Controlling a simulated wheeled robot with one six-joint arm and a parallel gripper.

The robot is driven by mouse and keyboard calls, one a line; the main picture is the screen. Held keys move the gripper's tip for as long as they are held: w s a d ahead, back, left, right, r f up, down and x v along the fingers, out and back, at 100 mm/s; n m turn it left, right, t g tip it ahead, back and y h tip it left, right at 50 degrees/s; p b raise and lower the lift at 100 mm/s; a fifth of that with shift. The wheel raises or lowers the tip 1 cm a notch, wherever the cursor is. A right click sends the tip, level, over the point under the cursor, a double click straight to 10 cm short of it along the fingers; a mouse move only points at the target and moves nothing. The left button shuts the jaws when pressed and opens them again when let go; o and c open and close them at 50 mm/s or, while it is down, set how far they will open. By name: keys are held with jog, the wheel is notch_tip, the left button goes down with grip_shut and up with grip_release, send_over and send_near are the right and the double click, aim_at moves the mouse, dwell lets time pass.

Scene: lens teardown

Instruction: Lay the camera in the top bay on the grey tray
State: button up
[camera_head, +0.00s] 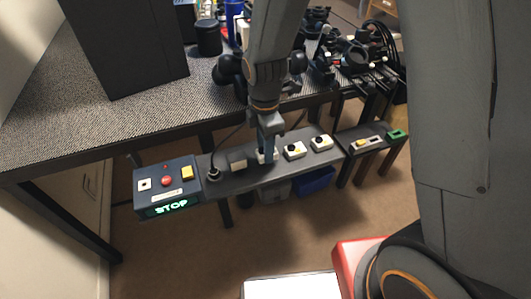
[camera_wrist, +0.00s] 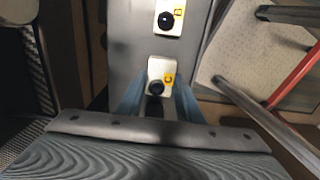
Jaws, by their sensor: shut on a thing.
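Several small white cameras with black lenses stand on a dark grey ledge (camera_head: 225,182). My gripper (camera_head: 267,152) points down at the ledge, shut on one white camera (camera_head: 261,157). In the wrist view this camera (camera_wrist: 161,66) sits between the blue fingers of my gripper (camera_wrist: 158,104), with a yellow letter tag and its lens visible; its lower part is hidden. I cannot tell whether it still touches the ledge. Another white camera (camera_wrist: 168,17) with a yellow tag is ahead of it. Two more cameras stand right of my gripper, one nearer (camera_head: 294,150) and one farther (camera_head: 321,142). I cannot clearly identify the grey tray.
A control box (camera_head: 166,188) with a red button and a lit STOP sign stands left of the ledge. A narrower stand (camera_head: 379,150) to the right carries a yellow piece (camera_head: 361,143) and a green piece (camera_head: 397,134). A blue bin (camera_head: 315,182) is below. Black equipment crowds the table behind.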

jog(key=shift+f, duration=1.1)
jog(key=shift+f, duration=0.15)
jog(key=o, duration=1.1)
jog(key=shift+c, duration=0.2)
notch_tip(320, 180, up, 12)
jog(key=shift+p, duration=0.35)
jog(key=s+d+r+m, duration=0.3)
jog(key=s+d+m, duration=0.3)
jog(key=d+m, duration=0.4)
jog(key=s+d+r+m, duration=0.3)
jog(key=s+d+m, duration=0.4)
jog(key=d+m, duration=0.3)
jog(key=m, duration=0.3)
jog(key=shift+s+d, duration=0.15)
jog(key=shift+d, duration=0.05)
